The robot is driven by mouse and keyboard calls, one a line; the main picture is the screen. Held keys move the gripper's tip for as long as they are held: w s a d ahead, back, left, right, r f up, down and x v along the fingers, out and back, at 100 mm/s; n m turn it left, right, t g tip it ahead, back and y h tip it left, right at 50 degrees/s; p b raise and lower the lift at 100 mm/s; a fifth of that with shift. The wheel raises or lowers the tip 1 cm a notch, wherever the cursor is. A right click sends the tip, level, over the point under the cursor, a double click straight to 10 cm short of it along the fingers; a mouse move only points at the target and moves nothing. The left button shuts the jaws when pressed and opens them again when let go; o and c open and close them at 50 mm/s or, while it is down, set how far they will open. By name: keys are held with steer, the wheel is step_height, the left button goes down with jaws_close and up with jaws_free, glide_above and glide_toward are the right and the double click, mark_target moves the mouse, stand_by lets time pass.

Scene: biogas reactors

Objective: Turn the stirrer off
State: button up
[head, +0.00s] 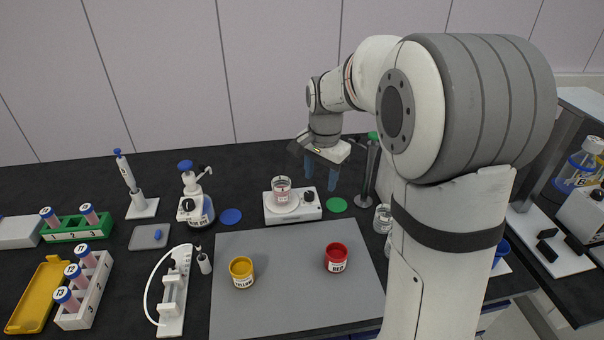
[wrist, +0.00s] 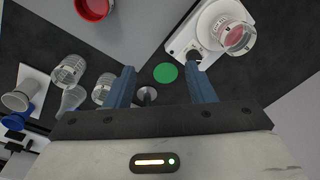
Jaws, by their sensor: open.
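The stirrer (head: 292,213) is a white flat box on the dark bench, with a beaker of pink liquid (head: 282,189) on its round plate. Its dark knob (head: 309,195) is on the right part of the stirrer. In the wrist view the stirrer (wrist: 181,41) is at the upper right, and the knob (wrist: 194,56) shows just beyond the right fingertip. My gripper (head: 321,184) is open and empty, its blue fingers pointing down above and near the knob's side of the stirrer. Both fingers (wrist: 160,70) are apart in the wrist view. I cannot tell the knob's setting.
A green disc (head: 336,205) lies right of the stirrer, with a stand (head: 367,180) beyond it. Glassware (head: 382,218) stands to the right, partly behind my arm. Red (head: 336,259) and yellow (head: 241,271) jars stand on a grey mat (head: 290,302). A blue disc (head: 231,216) lies left.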

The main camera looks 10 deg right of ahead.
mark_target(309, 193)
steer(key=w+f+m, duration=0.1)
steer(key=w+f, duration=0.1)
steer(key=w, duration=0.1)
steer(key=w+f+m, duration=0.2)
steer(key=w, duration=0.1)
steer(key=w+f+m, duration=0.1)
steer(key=w+f, duration=0.1)
steer(key=w, duration=0.2)
steer(key=shift+a+g+p, duration=0.3)
steer(key=shift+a+g, duration=0.05)
steer(key=shift+g, duration=0.05)
step_height(309, 193, down, 8)
steer(key=shift+r+p, duration=0.15)
steer(key=shift+p, duration=0.25)
steer(key=c, duration=1)
steer(key=shift+o, duration=0.2)
